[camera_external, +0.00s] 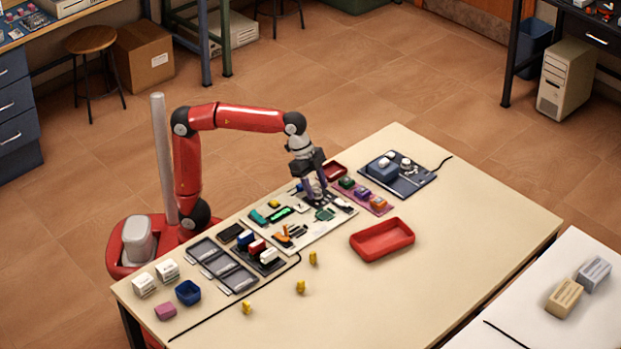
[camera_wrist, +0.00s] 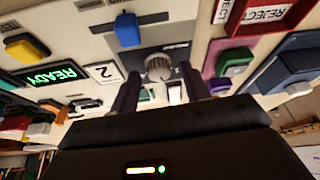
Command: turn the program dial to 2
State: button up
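The program dial (camera_wrist: 158,67) is a round grey knob on a dark plate in the cream panel (camera_wrist: 80,22). In the wrist view it lies between the tips of my gripper (camera_wrist: 160,72). The two purple fingers are apart, with a gap visible on each side of the knob. Its pointer setting is too small to read. A white card marked 2 (camera_wrist: 103,72) sits beside the dial plate. A green display (camera_wrist: 52,74) reads READY. In the external view my gripper (camera_external: 315,187) points down over the panel's far right part and mostly hides the dial.
A blue knob or button (camera_wrist: 127,30) is close to the dial. A mauve board with coloured blocks (camera_external: 378,205) and a dark blue board (camera_external: 420,184) lie to the right. A red tray (camera_external: 383,253) stands in front. The table's right side (camera_external: 480,215) is clear.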

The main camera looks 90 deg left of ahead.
jog(key=v, duration=0.7)
jog(key=shift+r+p, duration=0.35)
jog(key=shift+r, duration=0.05)
jog(key=shift+s+a, duration=0.1)
jog(key=s+a+f+n+t+y, duration=0.1)
jog(key=s+a+f+n, duration=0.3)
jog(key=s+f, duration=0.4)
jog(key=s+a+f+n+y, duration=0.1)
jog(key=s+a+f+n, duration=0.2)
jog(key=s+f, duration=0.6)
notch_tip(320, 180, down, 3)
jog(key=shift+a+r+n+t+y, duration=0.2)
jog(key=shift+a+n+t+y, duration=0.15)
jog(key=shift+a, duration=0.9)
dwell(1.0)
